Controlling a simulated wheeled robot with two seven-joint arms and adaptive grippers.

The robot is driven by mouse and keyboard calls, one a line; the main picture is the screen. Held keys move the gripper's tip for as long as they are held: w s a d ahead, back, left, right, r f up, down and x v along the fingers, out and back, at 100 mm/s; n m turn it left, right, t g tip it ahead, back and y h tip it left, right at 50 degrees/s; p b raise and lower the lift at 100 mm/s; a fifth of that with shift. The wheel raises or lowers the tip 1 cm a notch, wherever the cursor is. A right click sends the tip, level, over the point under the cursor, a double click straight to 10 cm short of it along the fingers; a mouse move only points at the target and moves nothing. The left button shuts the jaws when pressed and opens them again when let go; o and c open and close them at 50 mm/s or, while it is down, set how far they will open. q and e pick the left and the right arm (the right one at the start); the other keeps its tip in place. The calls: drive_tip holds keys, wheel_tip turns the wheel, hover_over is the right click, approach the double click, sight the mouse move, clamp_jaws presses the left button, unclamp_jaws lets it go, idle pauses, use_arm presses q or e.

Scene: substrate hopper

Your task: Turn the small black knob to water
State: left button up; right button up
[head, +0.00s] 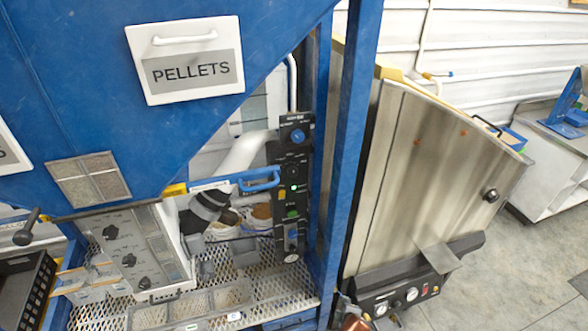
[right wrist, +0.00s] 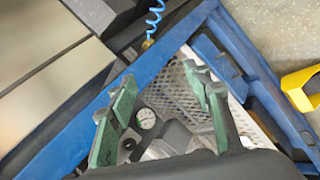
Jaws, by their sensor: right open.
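A narrow black control panel (head: 290,190) hangs upright beside the blue post in the head view. It carries a blue knob near its top and a small dark knob (head: 292,171) below. A grey panel (head: 165,245) at lower left has several black knobs, one being the upper knob (head: 110,232). The labels are too small to read, so I cannot tell which knob has the water setting. My right gripper (right wrist: 164,88) is open and empty, its green-padded fingers apart in the right wrist view. In the head view only a little shows at the bottom edge. My left gripper is not in view.
A blue hopper (head: 80,70) with a PELLETS sign (head: 192,70) stands over a mesh shelf (head: 290,305). A blue post (head: 348,150) separates it from a steel machine (head: 425,180). Bare floor (head: 480,280) lies at right. The wrist view shows a round gauge (right wrist: 145,117).

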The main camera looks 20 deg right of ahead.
drive_tip(key=w+a+r+n+t+p, duration=0.1)
drive_tip(key=w+a+r+n+t, duration=0.15)
drive_tip(key=w+r, duration=0.5)
drive_tip(key=w+a+r+n+t, duration=0.1)
drive_tip(key=w+r+n, duration=0.3)
drive_tip(key=r, duration=0.7)
drive_tip(key=n+t+y+p, duration=0.25)
drive_tip(key=n+t, duration=0.45)
drive_tip(key=n, duration=1.1)
approach(294, 173)
drive_tip(key=w, duration=0.8)
drive_tip(key=shift+a+f, duration=0.2)
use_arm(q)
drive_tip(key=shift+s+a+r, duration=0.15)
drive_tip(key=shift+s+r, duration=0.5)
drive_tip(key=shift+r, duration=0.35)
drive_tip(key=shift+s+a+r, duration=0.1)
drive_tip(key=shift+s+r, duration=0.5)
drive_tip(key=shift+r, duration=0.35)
use_arm(e)
drive_tip(key=shift+w, duration=0.6)
drive_tip(key=shift+c, duration=0.5)
drive_tip(key=c, duration=1)
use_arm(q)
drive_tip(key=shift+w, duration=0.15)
use_arm(e)
drive_tip(key=shift+c, duration=0.2)
